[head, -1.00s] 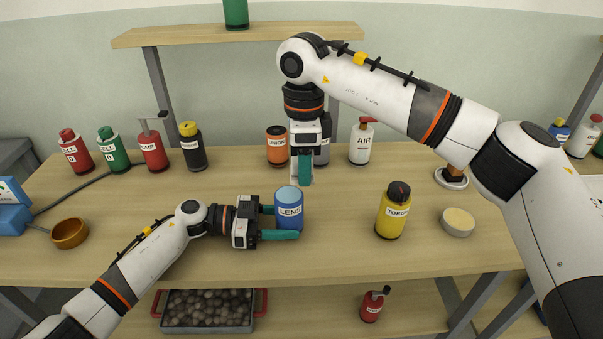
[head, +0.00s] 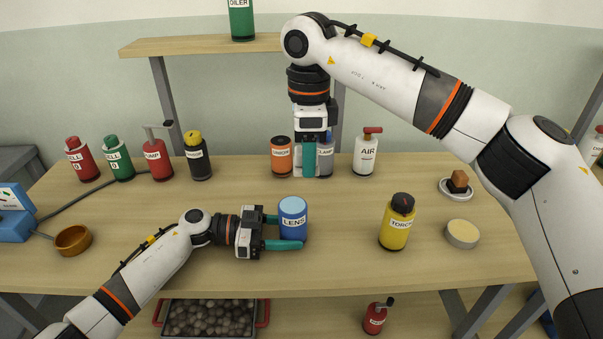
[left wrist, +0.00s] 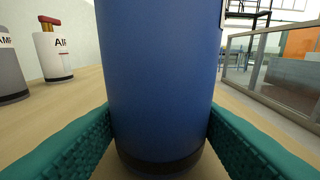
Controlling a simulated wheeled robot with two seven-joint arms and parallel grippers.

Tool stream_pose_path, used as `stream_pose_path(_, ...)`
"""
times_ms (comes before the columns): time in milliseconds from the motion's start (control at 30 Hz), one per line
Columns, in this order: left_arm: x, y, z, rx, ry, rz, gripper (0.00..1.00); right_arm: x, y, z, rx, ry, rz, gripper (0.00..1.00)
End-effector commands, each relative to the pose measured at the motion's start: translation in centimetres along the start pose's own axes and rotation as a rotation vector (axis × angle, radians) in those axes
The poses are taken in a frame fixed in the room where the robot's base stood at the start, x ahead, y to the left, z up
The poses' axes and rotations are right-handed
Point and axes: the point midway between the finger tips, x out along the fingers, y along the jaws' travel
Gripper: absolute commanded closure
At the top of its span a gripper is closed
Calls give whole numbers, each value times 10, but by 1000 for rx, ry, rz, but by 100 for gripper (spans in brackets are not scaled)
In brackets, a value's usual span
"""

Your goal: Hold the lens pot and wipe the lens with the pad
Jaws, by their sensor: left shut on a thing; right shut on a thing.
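The lens pot is a blue cylinder labelled LENS (head: 293,222), upright over the bench; it fills the left wrist view (left wrist: 160,80). My left gripper (head: 287,232) is shut on it, with a teal finger on each side. Whether its base touches the bench is unclear. My right gripper (head: 310,160) points down behind the pot, apart from it and above it in the picture. A thin pale thing shows beside its teal finger, probably the pad (head: 298,167), mostly hidden.
The ORION (head: 281,158), CLAMP (head: 325,163) and AIR (head: 366,155) containers stand close around my right gripper. A yellow TORCH bottle (head: 395,230), a round tin (head: 462,235) and a dish with a brown block (head: 446,193) are at right. Bench between pot and TORCH is clear.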

Motion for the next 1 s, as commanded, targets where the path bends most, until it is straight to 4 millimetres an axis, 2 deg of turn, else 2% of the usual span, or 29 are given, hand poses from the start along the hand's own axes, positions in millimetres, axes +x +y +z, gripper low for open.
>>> stream_pose_path(33, 0, 0, 0, 0, 0, 0, 43, 0, 0, 0, 0, 0, 0, 77)
stream_pose_path(167, 0, 0, 0, 0, 0, 0, 23, 0, 0, 0, 0, 0, 0, 77)
stream_pose_path(433, 0, 0, 0, 0, 0, 0, 23, 0, 0, 0, 0, 0, 0, 77)
stream_pose_path(533, -6, 0, 0, 0, 1, 1, 23, 0, 0, 0, 0, 0, 0, 77)
stream_pose_path(667, -26, 1, -1, 0, 2, 3, 23, 0, 0, 0, 0, 0, 0, 77)
stream_pose_path(1000, -96, 0, 0, -1, 2, 2, 23, 0, 0, 0, 0, 0, 0, 77)
